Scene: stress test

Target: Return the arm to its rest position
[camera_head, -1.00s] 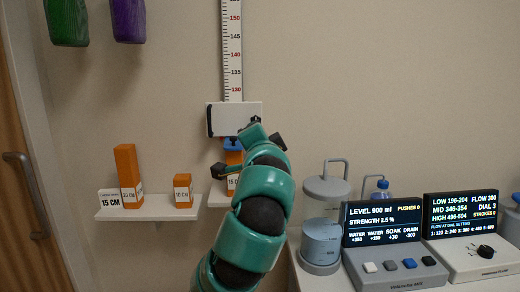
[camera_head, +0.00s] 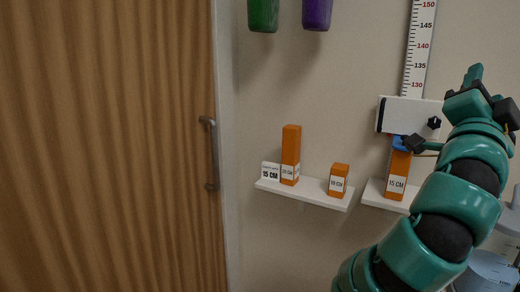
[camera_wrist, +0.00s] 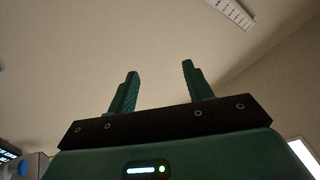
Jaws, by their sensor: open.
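My green arm rises from the bottom right in the head view, bent upward, with my gripper (camera_head: 474,82) at its top end, in front of the wall. In the wrist view, my gripper (camera_wrist: 158,68) points up toward the ceiling. Its two green fingers stand well apart, with nothing between them.
A wooden door (camera_head: 110,150) with a handle fills the left. A white slider box (camera_head: 405,115) on a height scale (camera_head: 420,45) is close beside my gripper.

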